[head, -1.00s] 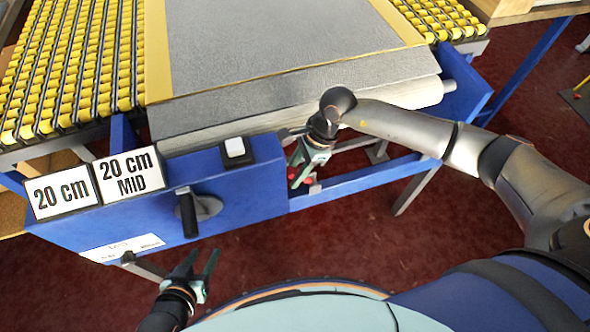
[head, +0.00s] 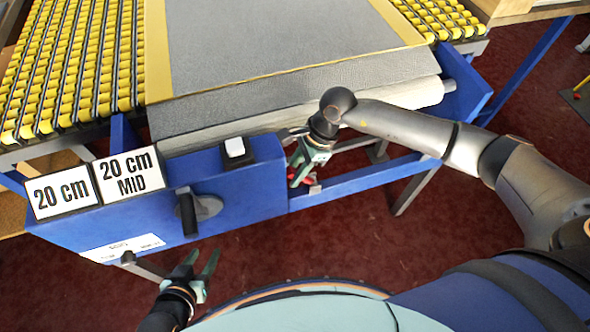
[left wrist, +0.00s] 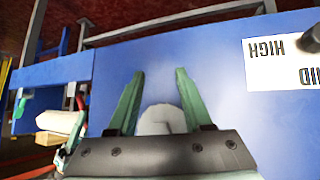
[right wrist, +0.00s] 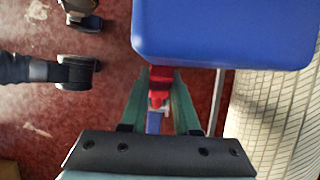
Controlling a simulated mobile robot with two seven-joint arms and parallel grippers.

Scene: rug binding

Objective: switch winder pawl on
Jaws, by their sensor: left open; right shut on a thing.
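A red lever, which looks like the winder pawl (right wrist: 158,84), sits under the edge of the blue housing in the right wrist view. My right gripper (right wrist: 156,78) is shut on it, with one finger on each side. In the head view, my right gripper (head: 302,170) is beside the right end of the blue housing, and only small bits of red show around it. My left gripper (head: 203,264) is open and empty, in front of the housing and below the black crank handle (head: 188,214). In the left wrist view, a grey rounded part (left wrist: 160,118) shows between its open fingers.
The blue housing (head: 245,185) carries a white switch (head: 235,147) and two signs, "20 cm" (head: 62,193) and "20 cm MID" (head: 129,175). A grey rug (head: 280,45) runs over a roll behind it. A blue frame rail (head: 370,177) extends right.

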